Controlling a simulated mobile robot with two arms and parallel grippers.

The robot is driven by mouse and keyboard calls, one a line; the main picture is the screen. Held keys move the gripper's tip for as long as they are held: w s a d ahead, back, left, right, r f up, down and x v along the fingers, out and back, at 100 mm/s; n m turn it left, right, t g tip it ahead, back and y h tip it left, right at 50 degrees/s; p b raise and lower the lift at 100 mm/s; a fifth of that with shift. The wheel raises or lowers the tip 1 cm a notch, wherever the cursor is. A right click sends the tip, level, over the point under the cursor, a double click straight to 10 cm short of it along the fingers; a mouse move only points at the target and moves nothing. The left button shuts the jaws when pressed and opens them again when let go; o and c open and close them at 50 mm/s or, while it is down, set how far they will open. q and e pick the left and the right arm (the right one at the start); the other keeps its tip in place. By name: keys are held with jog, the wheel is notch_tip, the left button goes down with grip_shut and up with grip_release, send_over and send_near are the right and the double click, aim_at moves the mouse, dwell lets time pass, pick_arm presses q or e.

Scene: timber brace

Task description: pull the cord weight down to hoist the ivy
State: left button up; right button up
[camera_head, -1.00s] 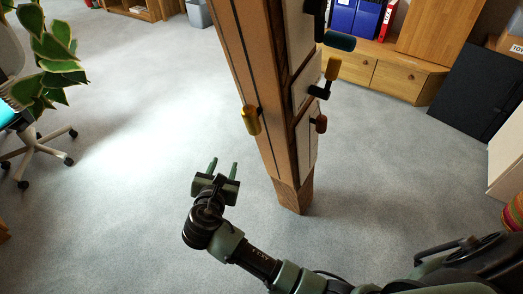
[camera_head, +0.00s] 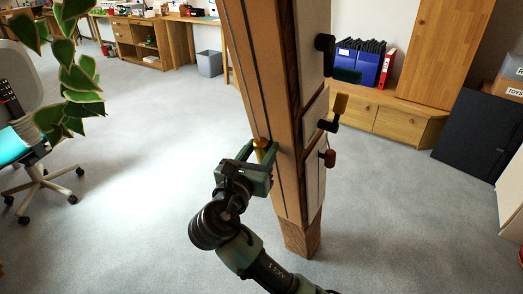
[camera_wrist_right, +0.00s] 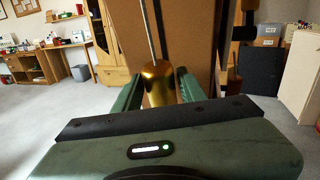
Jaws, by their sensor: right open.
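The cord weight, a gold cylinder (camera_head: 261,146), hangs at the left face of the timber post (camera_head: 262,75). In the right wrist view the weight (camera_wrist_right: 158,84) hangs on a thin cord (camera_wrist_right: 149,30) between the two green fingers. My right gripper (camera_head: 258,153) is open around the weight, with a finger on either side. I cannot tell whether a finger touches it. In the head view the gripper hides the weight's lower part. Variegated leaves, likely the ivy (camera_head: 78,75), show at the upper left. My left gripper is not in view.
An office chair (camera_head: 45,165) stands at the left. A wooden cabinet (camera_head: 400,120) and a dark panel (camera_head: 480,130) stand behind.

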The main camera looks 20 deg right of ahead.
grip_shut()
dwell(1.5)
